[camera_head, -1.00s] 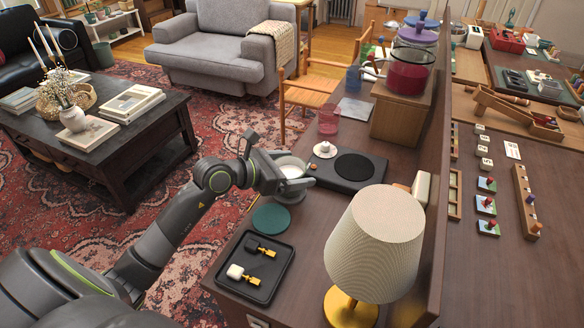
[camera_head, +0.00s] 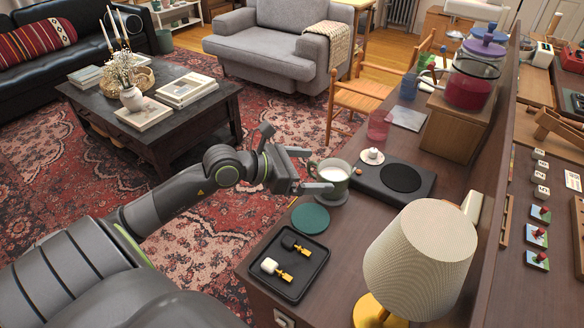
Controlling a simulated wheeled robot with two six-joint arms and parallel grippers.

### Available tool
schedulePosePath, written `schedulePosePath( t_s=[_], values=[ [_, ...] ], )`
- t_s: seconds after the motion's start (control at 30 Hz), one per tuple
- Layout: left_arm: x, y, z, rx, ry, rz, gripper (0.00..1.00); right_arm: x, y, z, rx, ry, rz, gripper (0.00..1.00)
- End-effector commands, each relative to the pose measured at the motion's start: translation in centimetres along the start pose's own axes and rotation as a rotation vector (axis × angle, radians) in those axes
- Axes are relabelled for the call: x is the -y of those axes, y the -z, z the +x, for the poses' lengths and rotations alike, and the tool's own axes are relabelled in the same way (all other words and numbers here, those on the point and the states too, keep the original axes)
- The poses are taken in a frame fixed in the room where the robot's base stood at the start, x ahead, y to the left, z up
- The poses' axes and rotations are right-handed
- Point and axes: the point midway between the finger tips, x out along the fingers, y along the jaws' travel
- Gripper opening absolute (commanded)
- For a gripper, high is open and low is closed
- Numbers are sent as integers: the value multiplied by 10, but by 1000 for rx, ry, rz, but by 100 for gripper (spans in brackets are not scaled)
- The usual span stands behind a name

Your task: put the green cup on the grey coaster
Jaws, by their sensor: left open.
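The green cup (camera_head: 342,187), dark green with pale contents, stands upright on the side table. A round grey coaster (camera_head: 327,201) shows at its base; the cup appears to stand on it, though the gripper hides part of the contact. My left gripper (camera_head: 318,170) is open at the cup's left side. Its near finger reaches in front of the cup and its far finger is by the rim. I cannot tell whether the fingers touch it. My right gripper is not in view.
A green round coaster (camera_head: 310,218) and a black tray (camera_head: 311,273) with small items lie nearer me. A black device (camera_head: 376,188) is close right of the cup. A cream lamp (camera_head: 420,258) stands front right. A pink glass (camera_head: 379,126) is farther back.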

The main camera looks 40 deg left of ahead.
Motion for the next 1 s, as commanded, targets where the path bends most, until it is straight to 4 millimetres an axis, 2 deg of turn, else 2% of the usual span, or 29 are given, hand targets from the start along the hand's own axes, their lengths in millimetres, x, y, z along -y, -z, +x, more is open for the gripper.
schedulePosePath(
  t_s=[0.2,0.4,0.87,1.0],
  values=[
    [0,1,-26,-6,1,3,95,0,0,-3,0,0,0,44],
    [-1,0,-41,-4,-2,2,95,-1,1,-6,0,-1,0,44],
    [-1,1,-46,2,-1,-11,95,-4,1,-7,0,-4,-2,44],
    [-19,18,-40,25,-20,-175,95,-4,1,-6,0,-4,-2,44]
  ],
)
